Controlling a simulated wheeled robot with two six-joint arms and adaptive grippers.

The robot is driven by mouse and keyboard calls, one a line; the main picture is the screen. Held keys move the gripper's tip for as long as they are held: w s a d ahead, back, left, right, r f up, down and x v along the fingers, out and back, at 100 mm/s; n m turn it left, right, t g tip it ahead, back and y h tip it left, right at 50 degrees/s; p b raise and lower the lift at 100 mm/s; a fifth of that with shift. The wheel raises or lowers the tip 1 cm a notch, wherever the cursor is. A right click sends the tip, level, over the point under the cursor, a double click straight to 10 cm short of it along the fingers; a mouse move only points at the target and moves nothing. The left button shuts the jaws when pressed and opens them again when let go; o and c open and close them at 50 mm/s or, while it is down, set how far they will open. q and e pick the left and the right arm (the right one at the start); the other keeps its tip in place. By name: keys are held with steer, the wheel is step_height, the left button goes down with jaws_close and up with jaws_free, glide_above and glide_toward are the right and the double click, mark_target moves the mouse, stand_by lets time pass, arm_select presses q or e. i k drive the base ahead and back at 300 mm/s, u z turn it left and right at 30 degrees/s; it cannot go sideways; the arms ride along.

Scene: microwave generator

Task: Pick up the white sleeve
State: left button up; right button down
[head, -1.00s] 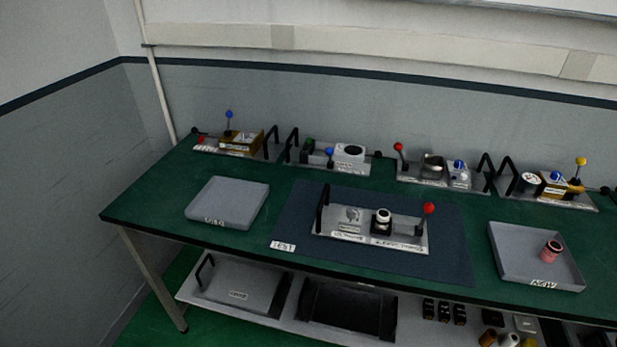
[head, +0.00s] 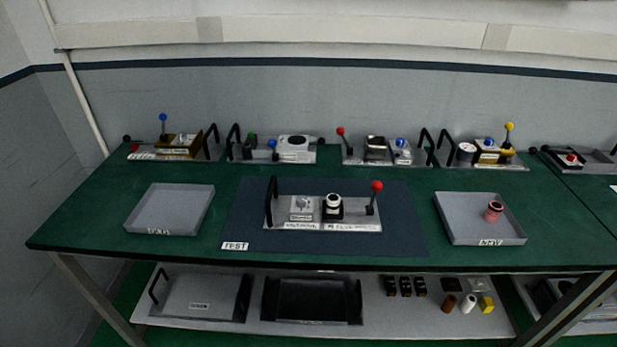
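A small white cylinder with a dark top opening (head: 333,201) sits upright on a black block of the fixture plate (head: 350,226) in the middle of the table. Another small white cylinder (head: 468,303) stands on the lower shelf, between a brown cylinder (head: 449,303) and a yellow block (head: 486,304). I cannot tell for sure which of the two is the white sleeve. Neither of my grippers is in view.
The fixture stands on a dark mat (head: 240,215) marked TEST. An empty grey tray (head: 170,233) is at left; a grey tray marked NEW (head: 455,228) at right holds a pink cylinder (head: 493,211). Several fixtures with levers line the table's back. Green table (head: 90,215) is bare between them.

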mark_target(333, 201)
steer(key=z, duration=1.95)
steer(key=i, duration=1.55)
steer(key=u, duration=2.7)
